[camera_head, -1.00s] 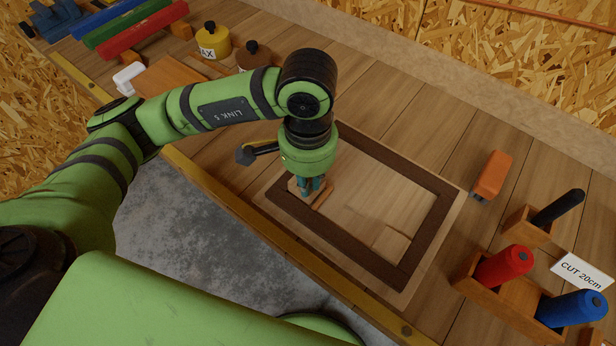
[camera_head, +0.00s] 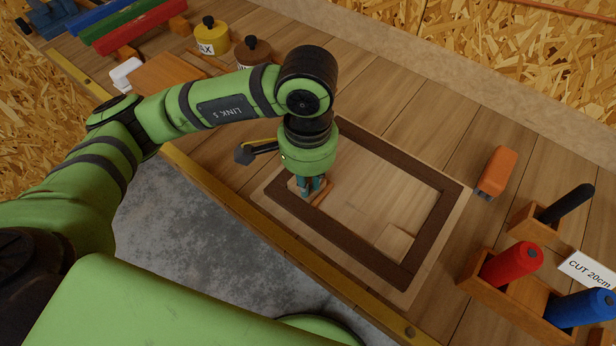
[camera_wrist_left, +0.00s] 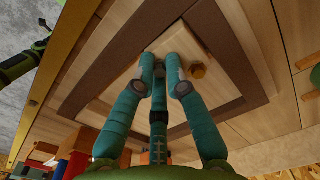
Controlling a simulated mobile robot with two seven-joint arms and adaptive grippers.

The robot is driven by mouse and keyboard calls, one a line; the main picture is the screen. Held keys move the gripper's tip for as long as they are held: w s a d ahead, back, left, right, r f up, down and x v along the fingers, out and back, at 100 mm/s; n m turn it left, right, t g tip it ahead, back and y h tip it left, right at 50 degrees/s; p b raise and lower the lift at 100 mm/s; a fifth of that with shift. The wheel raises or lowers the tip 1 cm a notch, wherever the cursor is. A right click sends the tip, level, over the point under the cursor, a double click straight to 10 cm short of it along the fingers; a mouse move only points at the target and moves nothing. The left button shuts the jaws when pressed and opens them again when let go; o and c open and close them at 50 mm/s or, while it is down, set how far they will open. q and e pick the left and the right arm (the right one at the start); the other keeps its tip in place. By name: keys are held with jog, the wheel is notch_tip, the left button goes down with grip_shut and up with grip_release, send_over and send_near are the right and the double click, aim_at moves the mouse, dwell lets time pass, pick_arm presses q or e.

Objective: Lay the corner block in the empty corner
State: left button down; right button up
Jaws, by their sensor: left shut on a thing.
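My left gripper (camera_head: 312,192) is shut on the corner block (camera_wrist_left: 181,45), a pale wooden piece between the fingertips. It is held at the near left inner corner of a dark brown frame (camera_head: 428,233) on a pale board. Fingers hide part of the block, and I cannot tell whether it touches the board. A small amber piece (camera_wrist_left: 197,71) shows beside the fingertips in the left wrist view. Another pale block (camera_head: 395,240) lies in the near right inner corner of the frame. My right gripper is not in view.
An orange block-like tool (camera_head: 497,172) lies right of the board. A wooden holder with a red cylinder (camera_head: 511,263) and a blue cylinder (camera_head: 580,308) stands at the lower right. A yellow jar (camera_head: 211,38) stands at the back left. The bench behind the board is clear.

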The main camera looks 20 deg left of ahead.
pick_arm(q)
jog(key=shift+f, duration=0.2)
jog(key=c, duration=1.2)
grip_release()
jog(key=shift+r, duration=0.1)
